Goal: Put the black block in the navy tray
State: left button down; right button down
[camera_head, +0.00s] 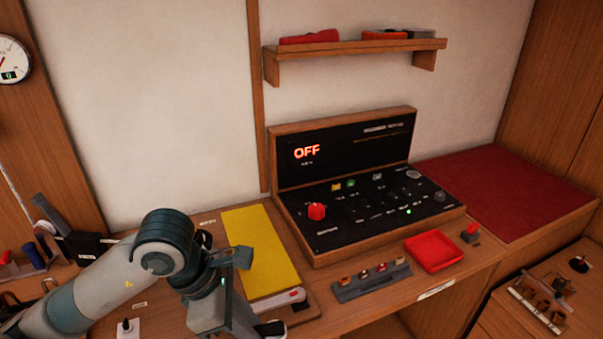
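I cannot make out a black block or a navy tray for sure in the head view. The only clear tray is a red square one (435,251), empty, on the bench right of centre. My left gripper (250,326) is at the bottom edge, left of centre, in front of the yellow mat. My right gripper is not in view.
A control console (365,190) with a lit "OFF" sign stands behind. A yellow mat (255,250), a dark rack (371,281) with small pieces and a red-topped switch (470,232) are on the bench. A red mat (505,192) covers the right side. A shelf (355,47) hangs above.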

pick_arm(q)
jog(key=w+a+f+m+g+y, duration=0.1)
jog(key=a+m+g+y, duration=0.3)
jog(key=a+m, duration=0.7)
jog(key=shift+w+a+f+m+g+b, duration=0.2)
jog(key=shift+w+f+m+g+b, duration=0.3)
jog(key=shift+m, duration=3.9)
jog(key=shift+w+r, duration=0.1)
jog(key=shift+w, duration=0.05)
